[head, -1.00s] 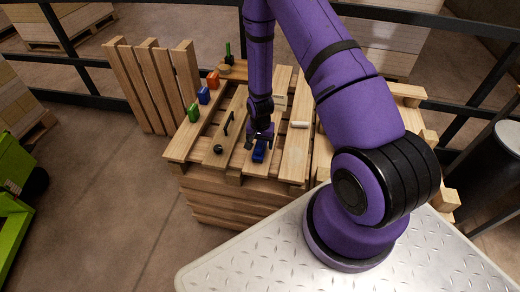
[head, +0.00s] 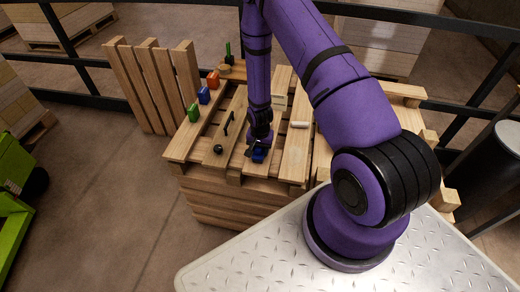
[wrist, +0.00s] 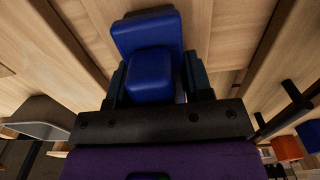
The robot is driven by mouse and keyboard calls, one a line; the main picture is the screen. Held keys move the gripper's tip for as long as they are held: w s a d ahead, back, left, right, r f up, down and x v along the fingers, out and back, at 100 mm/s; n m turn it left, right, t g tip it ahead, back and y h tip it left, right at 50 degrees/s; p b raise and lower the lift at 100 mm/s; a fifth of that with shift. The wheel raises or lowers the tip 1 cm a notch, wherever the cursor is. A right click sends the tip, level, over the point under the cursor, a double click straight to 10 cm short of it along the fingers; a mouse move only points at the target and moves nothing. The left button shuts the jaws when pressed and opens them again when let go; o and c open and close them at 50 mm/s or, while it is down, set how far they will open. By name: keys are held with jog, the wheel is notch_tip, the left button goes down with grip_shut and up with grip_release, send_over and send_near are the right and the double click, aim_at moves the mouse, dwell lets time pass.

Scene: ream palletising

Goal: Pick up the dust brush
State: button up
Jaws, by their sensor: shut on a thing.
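The dust brush (head: 258,155) is a small blue piece on the slatted pallet top, near its front edge. In the wrist view the brush (wrist: 148,38) shows a flat blue part with a raised rounded blue block. My gripper (head: 257,147) is over it, pointing down. In the wrist view my gripper (wrist: 156,82) has one dark finger on each side of the raised block and is shut on it. The underside is hidden, and I cannot tell whether the brush still touches the slats.
Green (head: 194,113), blue (head: 203,95) and orange (head: 213,79) blocks line the pallet's left side. A black handle-like piece (head: 229,122) and a black ball (head: 218,149) are left of my gripper. A cream bar (head: 299,124) lies to the right. An upright pallet (head: 155,85) stands behind left.

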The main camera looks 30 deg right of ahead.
jog(key=shift+r, duration=0.75)
notch_tip(320, 180, up, 2)
jog(key=shift+r, duration=0.1)
jog(key=s+a+r, duration=0.1)
jog(key=s+a, duration=0.2)
jog(key=s, duration=1.2)
jog(key=shift+s+r, duration=0.2)
jog(key=shift+s, duration=0.15)
jog(key=o, duration=0.3)
jog(key=shift+c, duration=0.4)
jog(key=shift+w, duration=0.15)
